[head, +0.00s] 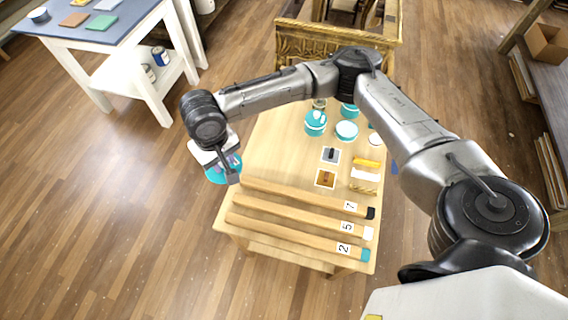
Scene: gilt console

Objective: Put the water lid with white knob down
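My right arm reaches across the table, and its gripper (229,172) is at the table's left edge. A teal round lid (216,176) is right at the fingers, partly covered by the gripper. The gripper seems shut on it; the knob is hidden, so its colour cannot be told. The lid appears above or just beyond the left edge; its height is unclear. Other teal round pieces stand toward the back of the table: one with a white spot on top (315,127), one behind it (349,111) and one with a pale top (346,131). My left gripper is not in view.
The wooden table (275,150) has bare room at its left middle. Numbered wooden bars (290,200) lie across its front. Small picture tiles (326,178) and yellow and white blocks (366,162) lie at right. A gilt console (300,40) stands behind.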

